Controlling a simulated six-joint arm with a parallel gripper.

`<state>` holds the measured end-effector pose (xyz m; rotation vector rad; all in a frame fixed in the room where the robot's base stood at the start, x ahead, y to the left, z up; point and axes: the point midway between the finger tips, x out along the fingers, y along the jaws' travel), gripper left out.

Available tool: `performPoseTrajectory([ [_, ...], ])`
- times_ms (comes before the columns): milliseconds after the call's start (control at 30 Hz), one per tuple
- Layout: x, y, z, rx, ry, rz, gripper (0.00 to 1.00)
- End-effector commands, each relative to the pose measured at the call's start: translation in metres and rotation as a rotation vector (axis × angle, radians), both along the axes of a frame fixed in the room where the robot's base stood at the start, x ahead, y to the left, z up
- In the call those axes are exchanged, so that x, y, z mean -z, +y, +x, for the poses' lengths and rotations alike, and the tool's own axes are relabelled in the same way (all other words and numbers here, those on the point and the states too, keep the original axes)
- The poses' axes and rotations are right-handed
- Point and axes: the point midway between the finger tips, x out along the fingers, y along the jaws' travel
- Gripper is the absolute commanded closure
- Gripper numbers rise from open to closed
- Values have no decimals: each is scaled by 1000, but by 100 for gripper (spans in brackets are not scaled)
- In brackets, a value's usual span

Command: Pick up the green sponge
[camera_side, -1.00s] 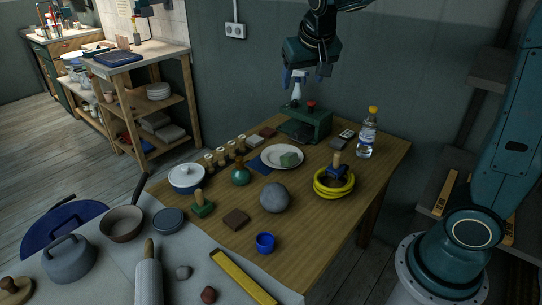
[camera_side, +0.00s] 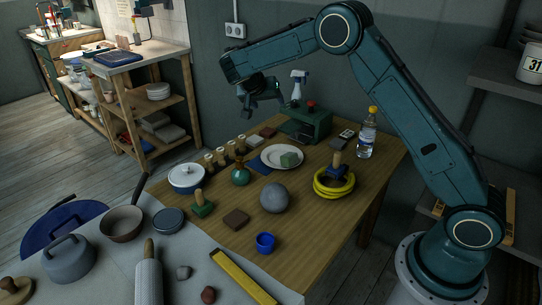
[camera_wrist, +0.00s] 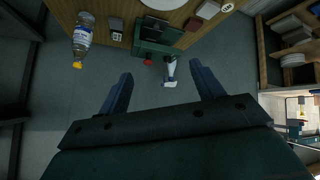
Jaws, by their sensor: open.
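The green sponge (camera_side: 290,159) is a small pale green block on the white plate (camera_side: 272,162), near the middle of the table in the side view. My gripper (camera_side: 262,106) is open and empty, in the air above the back left part of the table, up and to the left of the sponge. In the wrist view, my gripper (camera_wrist: 160,74) shows its two fingers wide apart with nothing between them. The plate (camera_wrist: 165,4) is cut by the top edge there, and the sponge is out of that view.
A dark green box with a red knob (camera_side: 309,125) and a spray bottle (camera_side: 297,90) stand behind the plate. A clear bottle (camera_side: 367,135) is at the right. A grey ball (camera_side: 275,197), yellow ring (camera_side: 334,185) and teal flask (camera_side: 240,174) stand around the plate.

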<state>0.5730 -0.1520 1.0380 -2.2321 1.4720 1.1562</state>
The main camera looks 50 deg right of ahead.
Motion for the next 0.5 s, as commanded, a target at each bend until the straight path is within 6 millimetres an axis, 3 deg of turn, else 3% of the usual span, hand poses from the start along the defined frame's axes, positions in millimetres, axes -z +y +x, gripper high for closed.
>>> performPoseTrajectory([
  [200, 49, -11, 17, 87, -5, -79, 34],
  [500, 115, -24, 24, 199, -21, -197, 34],
])
